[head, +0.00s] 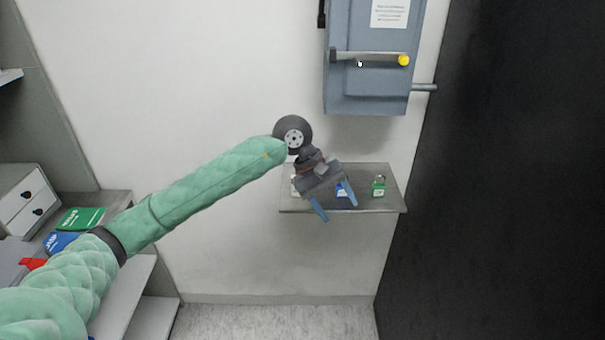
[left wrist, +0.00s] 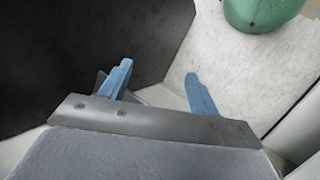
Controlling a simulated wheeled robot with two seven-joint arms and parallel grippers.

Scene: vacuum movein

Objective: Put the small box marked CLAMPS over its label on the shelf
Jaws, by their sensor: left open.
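My left gripper (head: 336,205) is open, with two blue fingers apart, in front of the small wall shelf (head: 302,203). Its fingers also show in the left wrist view (left wrist: 157,74), with nothing between them. I cannot make out a box marked CLAMPS or its label in either view. On the wall shelf, a small blue item (head: 342,190) shows partly behind the gripper, and a white item beside it is mostly hidden. My right gripper is not in view.
A green padlock (head: 378,186) stands on the wall shelf. A grey-blue electrical box (head: 375,90) with a lever hangs above. At left, shelving holds white drawers (head: 22,200), a green packet (head: 82,219) and a red item (head: 33,264). A dark panel (head: 500,180) fills the right.

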